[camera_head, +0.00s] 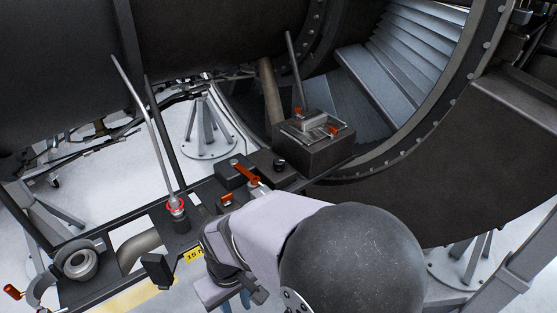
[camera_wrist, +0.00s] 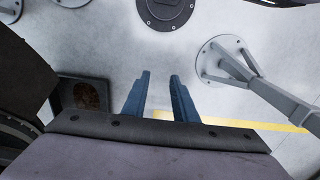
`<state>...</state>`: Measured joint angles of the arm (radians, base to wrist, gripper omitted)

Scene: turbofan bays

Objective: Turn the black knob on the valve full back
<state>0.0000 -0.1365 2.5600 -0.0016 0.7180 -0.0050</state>
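A small round black knob (camera_head: 279,163) sits on a dark block in the middle of the bench in the head view; I cannot tell for sure that it is the valve's knob. My gripper shows as two blue fingers (camera_wrist: 160,82) in the wrist view. In the head view the blue fingers (camera_head: 236,302) show partly at the bottom edge, in front of the bench and away from the knob. My arm hides part of the bench front.
An orange lever (camera_head: 245,173) stands left of the knob. A box with a clamp (camera_head: 315,148) stands to its right. A tall rod with a red collar (camera_head: 176,206) rises at the left. A grey stand (camera_wrist: 228,62) and a dark disc (camera_wrist: 168,10) show below the wrist.

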